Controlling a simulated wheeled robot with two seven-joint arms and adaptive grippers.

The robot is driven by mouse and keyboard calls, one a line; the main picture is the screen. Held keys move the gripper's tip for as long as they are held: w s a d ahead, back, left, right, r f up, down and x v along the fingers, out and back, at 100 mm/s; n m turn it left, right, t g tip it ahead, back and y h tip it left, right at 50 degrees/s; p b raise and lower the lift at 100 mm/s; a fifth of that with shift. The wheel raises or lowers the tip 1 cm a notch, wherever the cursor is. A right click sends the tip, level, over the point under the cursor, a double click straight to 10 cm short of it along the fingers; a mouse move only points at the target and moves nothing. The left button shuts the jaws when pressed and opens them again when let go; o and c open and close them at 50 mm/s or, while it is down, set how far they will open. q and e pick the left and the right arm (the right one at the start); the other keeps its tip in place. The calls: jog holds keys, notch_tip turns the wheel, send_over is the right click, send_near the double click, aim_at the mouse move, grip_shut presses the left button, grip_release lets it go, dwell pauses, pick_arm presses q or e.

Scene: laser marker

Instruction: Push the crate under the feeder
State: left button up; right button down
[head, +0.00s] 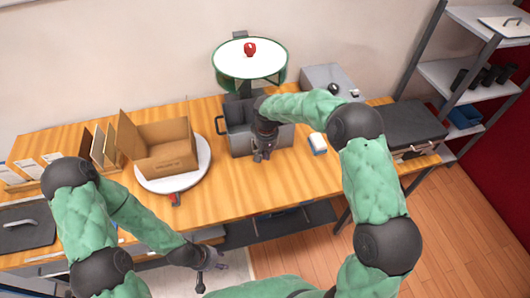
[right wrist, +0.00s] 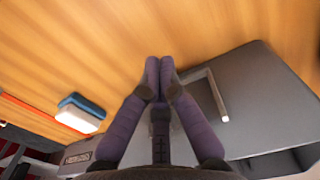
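The grey open-topped crate (head: 239,145) stands on the wooden table with a dark handle at its left end. It also shows in the right wrist view (right wrist: 275,85), with a bar handle beside my fingers. The feeder (head: 250,72), a round green-rimmed drum with a white top and red knob, is above and behind the crate. My right gripper (head: 263,155) is at the crate's front side. Its fingers (right wrist: 159,62) are together and hold nothing visible; I cannot tell whether they touch the crate. My left gripper (head: 210,270) is open and empty, low in front of the table.
A cardboard box (head: 165,148) sits on a round white turntable (head: 195,178) left of the crate. A blue-and-white block (head: 318,143) lies right of it. A grey machine (head: 330,80) stands at the back right. Table in front of the crate is clear.

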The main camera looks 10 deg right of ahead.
pick_arm(q)
jog(key=shift+r+p, duration=0.7)
jog(key=shift+r, duration=0.05)
pick_arm(e)
notch_tip(320, 180, up, 10)
